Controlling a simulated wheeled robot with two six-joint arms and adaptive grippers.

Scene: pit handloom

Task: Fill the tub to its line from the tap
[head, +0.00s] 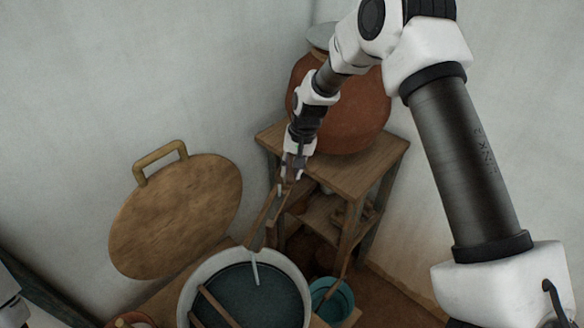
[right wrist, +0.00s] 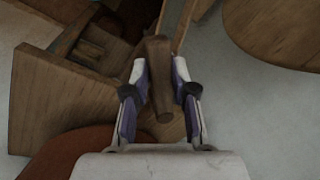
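A round clay pot (head: 345,105) stands on a wooden stand (head: 345,170). A narrow wooden trough (head: 264,220) slopes from the stand to the tub (head: 195,272), a pale round vessel holding dark liquid. A thin pale streak (head: 255,270), which looks like running water, drops from the trough's end into the tub. My right gripper (head: 290,170) is at the pot's lower front. In the right wrist view its fingers (right wrist: 159,80) close on both sides of a brown wooden tap handle (right wrist: 159,65). I cannot make out the tub's line. My left gripper is out of view.
A round wooden lid (head: 180,220) with a handle leans on the wall left of the tub. A stick (head: 218,307) lies across the tub. A small teal bucket (head: 332,300) stands to its right.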

